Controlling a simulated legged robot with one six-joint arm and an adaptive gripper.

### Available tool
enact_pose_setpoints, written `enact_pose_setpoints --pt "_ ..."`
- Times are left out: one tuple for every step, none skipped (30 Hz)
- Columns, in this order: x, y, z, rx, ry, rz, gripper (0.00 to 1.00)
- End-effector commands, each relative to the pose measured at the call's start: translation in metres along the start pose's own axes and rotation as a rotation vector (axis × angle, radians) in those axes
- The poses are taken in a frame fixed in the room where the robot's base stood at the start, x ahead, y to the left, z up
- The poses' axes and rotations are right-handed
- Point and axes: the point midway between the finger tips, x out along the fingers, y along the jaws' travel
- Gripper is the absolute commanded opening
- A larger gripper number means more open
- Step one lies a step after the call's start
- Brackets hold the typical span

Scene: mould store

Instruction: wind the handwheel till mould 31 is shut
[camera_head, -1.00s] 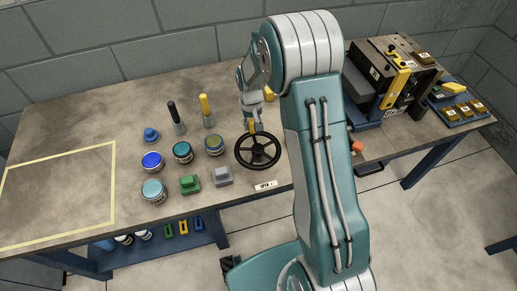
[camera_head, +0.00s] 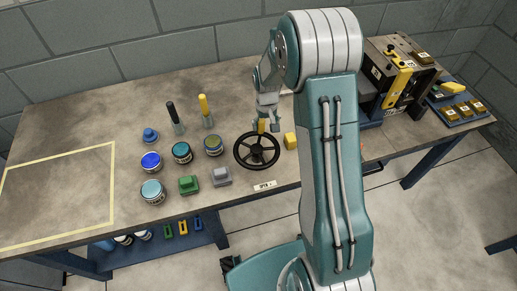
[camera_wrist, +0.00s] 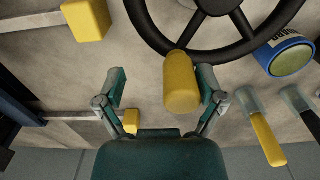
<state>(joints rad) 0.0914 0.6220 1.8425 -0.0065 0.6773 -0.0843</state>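The black handwheel (camera_head: 257,151) lies flat at the front of the bench, and its rim shows at the top of the wrist view (camera_wrist: 140,25). Its yellow knob (camera_head: 261,125) stands at the wheel's far side. My gripper (camera_head: 267,101) points down above the knob. In the wrist view the fingers (camera_wrist: 161,80) are spread, with the yellow knob (camera_wrist: 181,82) between them, close to the right finger; I cannot tell whether they touch. The mould press (camera_head: 403,75) with its yellow upright bar stands at the back right. My arm hides its left part, so its gap cannot be seen.
Several paint tins (camera_head: 181,152), a green block (camera_head: 188,184) and a grey block (camera_head: 221,176) stand left of the wheel. A yellow block (camera_head: 290,140) is close on its right. Two upright handled tools (camera_head: 206,109) stand behind. The taped area (camera_head: 60,195) is empty.

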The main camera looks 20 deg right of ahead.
Motion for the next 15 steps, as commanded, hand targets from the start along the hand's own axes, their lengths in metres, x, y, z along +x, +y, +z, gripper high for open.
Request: enact_pose_setpoints --pt "0.0 -0.001 0.0 -0.001 0.001 0.0 0.86" --pt "0.0 -0.001 0.0 -0.001 0.001 0.0 0.86" --pt "0.0 -0.001 0.0 -0.001 0.0 0.0 0.86" --pt "0.0 -0.001 0.0 -0.001 0.0 0.0 0.86" --pt "0.0 -0.001 0.0 -0.001 0.0 0.0 0.86" --pt "0.0 -0.001 0.0 -0.001 0.0 -0.001 0.86" --pt "0.0 -0.001 0.0 -0.001 -0.001 -0.001 0.86" --pt "0.0 -0.001 0.0 -0.001 -0.001 -0.001 0.86" --pt "-0.001 -0.001 0.0 -0.002 0.0 -0.001 0.86" --pt "-0.002 -0.001 0.0 -0.002 0.0 -0.001 0.86" --pt "-0.004 -0.002 -0.001 -0.002 0.001 -0.001 0.86" --pt "-0.008 -0.001 -0.001 -0.002 0.002 -0.001 0.86" --pt "-0.011 -0.002 -0.001 -0.002 0.001 -0.001 0.86" --pt "-0.013 -0.002 -0.001 -0.002 0.001 -0.001 0.86" --pt "-0.016 -0.002 -0.001 -0.002 0.001 -0.001 0.86"
